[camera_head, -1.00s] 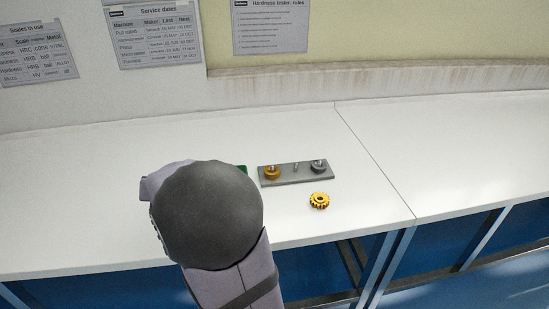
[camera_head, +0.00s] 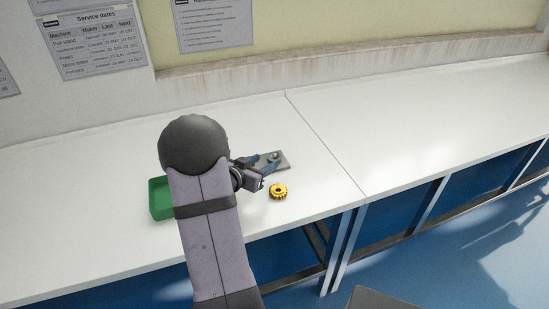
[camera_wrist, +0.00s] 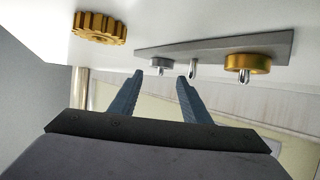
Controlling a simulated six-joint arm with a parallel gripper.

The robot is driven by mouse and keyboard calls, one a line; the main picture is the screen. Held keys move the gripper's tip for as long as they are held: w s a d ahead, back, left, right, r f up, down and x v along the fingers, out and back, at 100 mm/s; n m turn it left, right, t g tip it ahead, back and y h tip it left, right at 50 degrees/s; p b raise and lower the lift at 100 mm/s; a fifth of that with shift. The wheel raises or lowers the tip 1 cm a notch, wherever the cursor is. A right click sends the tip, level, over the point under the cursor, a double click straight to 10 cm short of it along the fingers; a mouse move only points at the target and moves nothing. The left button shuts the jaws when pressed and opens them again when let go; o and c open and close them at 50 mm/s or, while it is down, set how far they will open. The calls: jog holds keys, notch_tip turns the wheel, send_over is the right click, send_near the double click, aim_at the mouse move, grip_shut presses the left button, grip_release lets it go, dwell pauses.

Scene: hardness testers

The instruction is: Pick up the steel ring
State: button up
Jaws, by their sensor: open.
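The steel ring (camera_wrist: 158,62) is small and grey and sits around a peg at one end of a grey plate (camera_wrist: 205,46). In the wrist view it shows just beyond and between my fingertips, with nothing held. In the head view my gripper (camera_head: 266,166) is at the plate and hides much of it; the steel ring (camera_head: 274,155) shows only small there. A brass ring (camera_wrist: 247,62) sits around the peg at the plate's other end, and a bare middle peg (camera_wrist: 193,69) stands between them. My gripper (camera_wrist: 160,76) is open.
A yellow toothed gear (camera_head: 278,191) lies on the white bench in front of the plate; it also shows in the wrist view (camera_wrist: 100,28). A green tray (camera_head: 157,198) stands left of my arm, partly hidden. The bench to the right (camera_head: 400,130) is clear.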

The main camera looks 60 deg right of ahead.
aim_at(274, 157)
jog(key=shift+x, duration=3.1)
jog(key=shift+w+f, duration=0.1)
jog(key=c, duration=0.8)
